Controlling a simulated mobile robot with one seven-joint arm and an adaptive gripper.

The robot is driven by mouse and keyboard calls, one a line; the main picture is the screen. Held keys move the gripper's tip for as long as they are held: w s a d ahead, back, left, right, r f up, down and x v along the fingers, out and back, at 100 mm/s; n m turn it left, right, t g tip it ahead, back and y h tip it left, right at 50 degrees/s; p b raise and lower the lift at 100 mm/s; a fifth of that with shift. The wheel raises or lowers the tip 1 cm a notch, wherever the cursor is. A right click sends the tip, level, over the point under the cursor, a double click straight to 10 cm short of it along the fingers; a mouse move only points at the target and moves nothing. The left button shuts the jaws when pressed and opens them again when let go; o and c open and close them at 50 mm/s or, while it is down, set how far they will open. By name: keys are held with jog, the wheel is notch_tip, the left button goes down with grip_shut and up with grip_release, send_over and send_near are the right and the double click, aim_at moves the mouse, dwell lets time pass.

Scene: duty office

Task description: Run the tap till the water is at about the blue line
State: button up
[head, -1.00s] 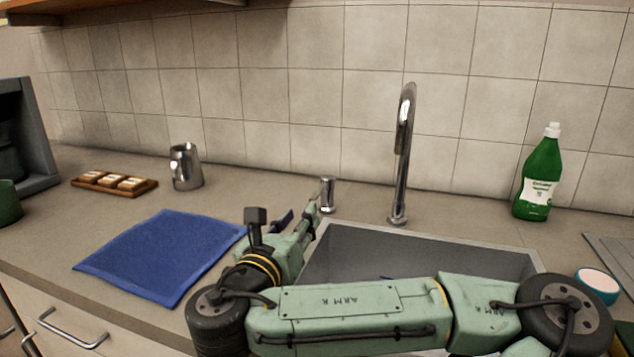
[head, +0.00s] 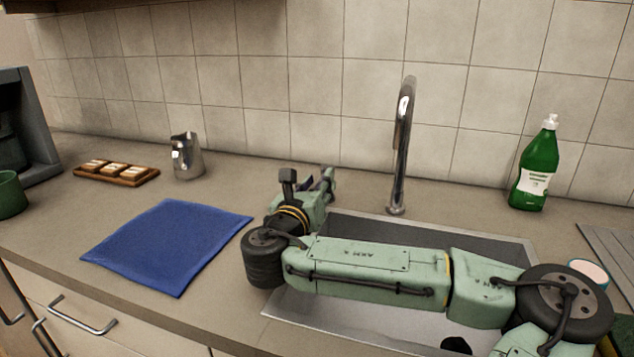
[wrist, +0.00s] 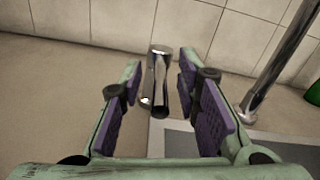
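The chrome tap spout (head: 402,150) rises behind the grey sink (head: 350,315); no water shows at it. In the wrist view, a short chrome tap control (wrist: 160,75) stands on the counter between the two purple-padded fingers of my gripper (wrist: 159,68). The fingers are spread, with a gap visible on the left; contact on the right is unclear. In the head view, my gripper (head: 322,187) hides most of this control. A steel jug (head: 188,160) stands on the counter at the back left. I see no blue line.
A blue cloth (head: 165,245) lies left of the sink. A wooden tray (head: 115,182) of small items is at the far left. A green bottle (head: 535,170) stands right of the spout. My arm spans the sink and hides part of it; a dark round spot (head: 456,345) shows on its floor.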

jog(key=shift+c, duration=0.4)
grip_shut()
dwell(0.4)
